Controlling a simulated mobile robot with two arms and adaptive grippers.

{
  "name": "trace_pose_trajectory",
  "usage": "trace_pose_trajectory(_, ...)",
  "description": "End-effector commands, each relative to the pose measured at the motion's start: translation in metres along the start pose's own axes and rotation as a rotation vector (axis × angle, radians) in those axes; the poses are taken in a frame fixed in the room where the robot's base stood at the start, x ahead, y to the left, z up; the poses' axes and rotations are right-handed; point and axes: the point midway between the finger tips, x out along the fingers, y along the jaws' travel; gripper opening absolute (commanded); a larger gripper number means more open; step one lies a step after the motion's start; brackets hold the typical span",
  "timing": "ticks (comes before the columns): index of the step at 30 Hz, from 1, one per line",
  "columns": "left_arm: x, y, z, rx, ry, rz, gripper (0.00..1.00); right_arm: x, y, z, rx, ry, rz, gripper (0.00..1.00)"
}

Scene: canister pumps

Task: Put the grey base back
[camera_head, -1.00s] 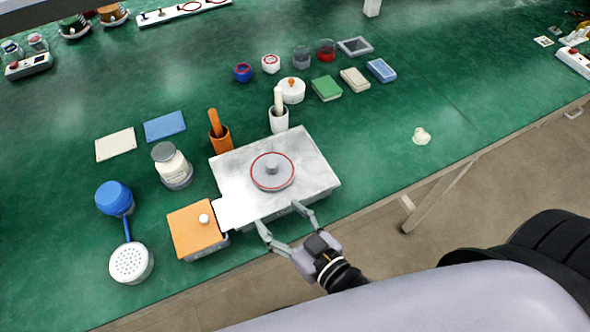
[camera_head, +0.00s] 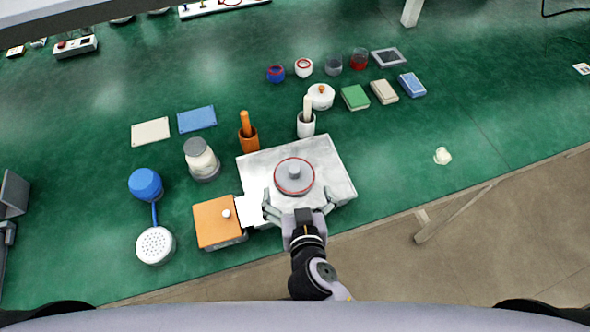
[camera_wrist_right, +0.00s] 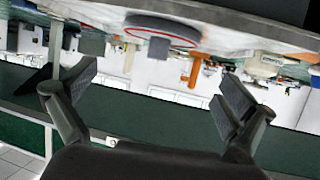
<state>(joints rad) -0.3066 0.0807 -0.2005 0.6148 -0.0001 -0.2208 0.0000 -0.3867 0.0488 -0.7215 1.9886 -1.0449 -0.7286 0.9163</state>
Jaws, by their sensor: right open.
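A grey round base (camera_head: 294,176) with a red ring and a raised middle knob lies on a pale stone-like slab (camera_head: 335,160). My right gripper (camera_head: 298,205) is at the slab's front edge. Its two fingers are open, spread left and right, just on the near side of the grey base. Nothing shows between them. In the right wrist view the open gripper (camera_wrist_right: 150,85) shows with the grey base (camera_wrist_right: 163,28) beyond the fingertips and apart from them. My left gripper is not in view.
An orange-topped box (camera_head: 215,222) stands left of the slab. A jar (camera_head: 201,160), an orange mortar (camera_head: 249,138) and a white mortar (camera_head: 306,125) stand behind it. The table right of the slab is mostly clear.

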Motion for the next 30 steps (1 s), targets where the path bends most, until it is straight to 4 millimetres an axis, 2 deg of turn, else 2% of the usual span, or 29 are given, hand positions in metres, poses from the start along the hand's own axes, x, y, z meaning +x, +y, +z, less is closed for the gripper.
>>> trace_pose_trajectory(3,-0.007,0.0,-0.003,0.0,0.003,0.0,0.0,0.02,0.0,-0.003,-0.002,0.002,-0.001,1.0)
trace_pose_trajectory(11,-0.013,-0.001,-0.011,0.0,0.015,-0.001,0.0,0.039,0.0,-0.003,-0.001,0.001,-0.001,1.0)
trace_pose_trajectory(16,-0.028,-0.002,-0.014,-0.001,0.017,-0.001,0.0,0.062,0.003,-0.007,-0.005,0.001,0.0,1.0)
trace_pose_trajectory(21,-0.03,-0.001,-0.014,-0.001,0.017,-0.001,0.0,0.081,0.002,-0.004,-0.002,-0.001,-0.002,1.0)
trace_pose_trajectory(30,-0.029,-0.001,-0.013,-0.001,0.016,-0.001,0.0,0.085,0.002,-0.002,0.0,-0.001,-0.002,0.99)
